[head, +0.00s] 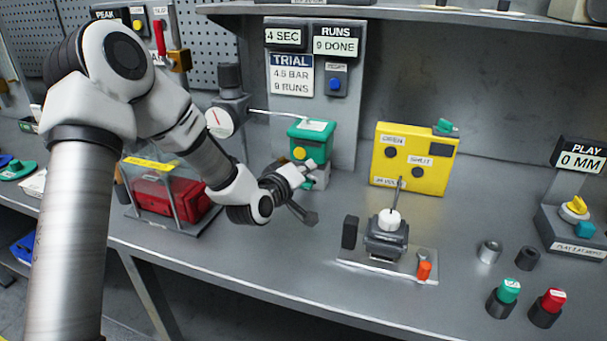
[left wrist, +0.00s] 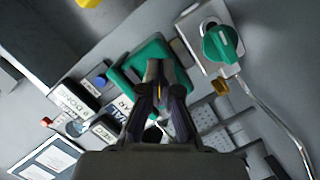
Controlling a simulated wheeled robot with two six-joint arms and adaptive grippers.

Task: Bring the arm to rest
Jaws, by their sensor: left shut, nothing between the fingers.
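My left arm comes in from the left in the head view and reaches over the bench. My left gripper (head: 308,214) is shut and empty, held in front of the green actuator box (head: 312,136) and partly covering its lower part. In the left wrist view the dark fingers of the gripper (left wrist: 160,72) are together with nothing between them. A green box (left wrist: 134,78) shows behind them there. I cannot tell how far the fingertips are from the bench. My right gripper is not in view.
A yellow box (head: 436,160) stands at the back. A fixture (head: 386,240) with a white cap stands in front of it. Red and green buttons (head: 546,306) are at the right front. A red case (head: 165,195) sits left, below my arm. A shelf (head: 480,17) runs above.

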